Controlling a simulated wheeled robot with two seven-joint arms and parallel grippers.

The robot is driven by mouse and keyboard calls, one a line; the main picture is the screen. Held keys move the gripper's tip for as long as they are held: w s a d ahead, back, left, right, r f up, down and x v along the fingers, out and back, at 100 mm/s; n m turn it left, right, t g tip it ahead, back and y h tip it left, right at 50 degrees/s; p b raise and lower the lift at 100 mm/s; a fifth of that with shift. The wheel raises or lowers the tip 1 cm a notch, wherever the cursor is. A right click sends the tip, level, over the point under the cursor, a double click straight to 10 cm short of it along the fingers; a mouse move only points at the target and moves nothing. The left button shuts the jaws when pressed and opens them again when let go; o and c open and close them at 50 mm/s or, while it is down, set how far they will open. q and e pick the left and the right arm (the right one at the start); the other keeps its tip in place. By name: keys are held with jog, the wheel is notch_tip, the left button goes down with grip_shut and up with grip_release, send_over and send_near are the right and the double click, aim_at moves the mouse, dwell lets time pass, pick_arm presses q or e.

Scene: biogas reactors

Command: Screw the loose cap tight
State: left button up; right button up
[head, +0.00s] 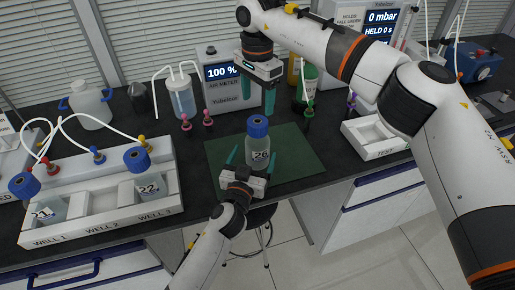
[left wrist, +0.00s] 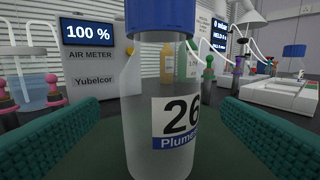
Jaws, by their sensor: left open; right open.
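A clear bottle labelled 26 (head: 258,157) stands upright on the green mat (head: 300,153), with a blue cap (head: 258,127) on its top. I cannot tell how tightly the cap sits. My left gripper (head: 252,162) is open at the bottle's near side, with one finger to each side of it. In the left wrist view the bottle (left wrist: 160,105) stands between the teal fingers with gaps on both sides, and only the lower part of the cap (left wrist: 160,15) shows. My right gripper (head: 258,93) is open and empty, pointing down above and behind the cap.
A white rack (head: 105,217) with wells holds blue-capped bottles 21 and 22 (head: 150,187) on the left. The air meter (head: 222,88) reads 100 % behind the mat. Pink-topped (head: 186,122) and green-topped fittings stand near the mat. A white tray (head: 378,150) is at the right.

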aim_at(258, 123)
pick_arm(q)
jog(key=shift+x, duration=2.05)
grip_shut()
pick_arm(e)
jog(key=shift+f, duration=4)
